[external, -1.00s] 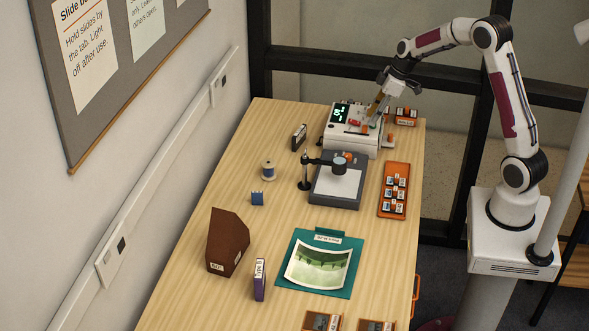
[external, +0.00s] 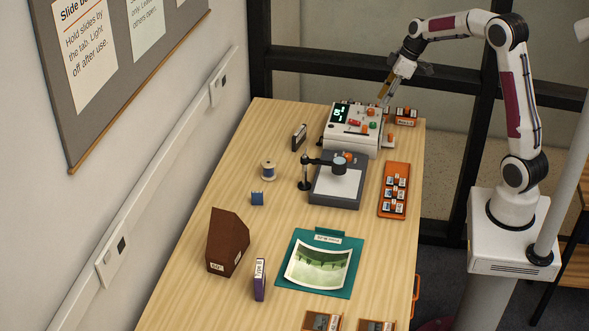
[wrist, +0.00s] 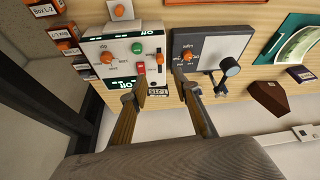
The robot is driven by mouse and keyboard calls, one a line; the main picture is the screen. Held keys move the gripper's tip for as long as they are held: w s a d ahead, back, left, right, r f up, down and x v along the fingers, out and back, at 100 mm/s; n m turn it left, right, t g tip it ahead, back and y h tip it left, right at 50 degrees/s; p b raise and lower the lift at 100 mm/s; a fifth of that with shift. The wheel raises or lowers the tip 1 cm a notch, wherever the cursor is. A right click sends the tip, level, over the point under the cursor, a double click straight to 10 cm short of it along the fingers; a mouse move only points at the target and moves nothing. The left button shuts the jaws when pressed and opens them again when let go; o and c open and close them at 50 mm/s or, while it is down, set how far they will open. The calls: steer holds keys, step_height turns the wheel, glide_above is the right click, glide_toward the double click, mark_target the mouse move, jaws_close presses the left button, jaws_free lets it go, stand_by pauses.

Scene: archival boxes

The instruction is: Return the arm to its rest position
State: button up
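My gripper (external: 383,98) is in the air above the far end of the table, over the white control box. In the wrist view my gripper (wrist: 162,84) has its two fingers apart with nothing held between them. The white control box (external: 345,145) has a dark display with lit characters and red, green and orange knobs or buttons. It also shows in the wrist view (wrist: 112,72), beyond the fingertips, which partly cover its near edge. My arm rises from its base at the right and bends over to the table.
A grey copy stand (external: 337,190) with a lamp or lens arm stands in front of the control box. An orange slide tray (external: 394,187), a teal folder (external: 340,283) with a photo, a brown file holder (external: 229,242) and small boxes lie nearer. The wooden table (external: 205,235) is bare between them.

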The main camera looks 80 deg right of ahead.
stand_by(0.5)
steer(key=s+a+r, duration=0.2)
steer(key=s+a, duration=0.5)
steer(key=a, duration=0.3)
steer(key=s+a+r+m, duration=0.1)
steer(key=s+a+r, duration=0.1)
steer(key=s+a, duration=0.5)
steer(key=s+a+r+t, duration=0.1)
steer(key=s+a+r, duration=0.1)
steer(key=s+a, duration=0.6)
steer(key=shift+a+r+m+h, duration=0.35)
steer(key=shift+a+m+h, duration=0.05)
steer(key=shift+a, duration=2.5)
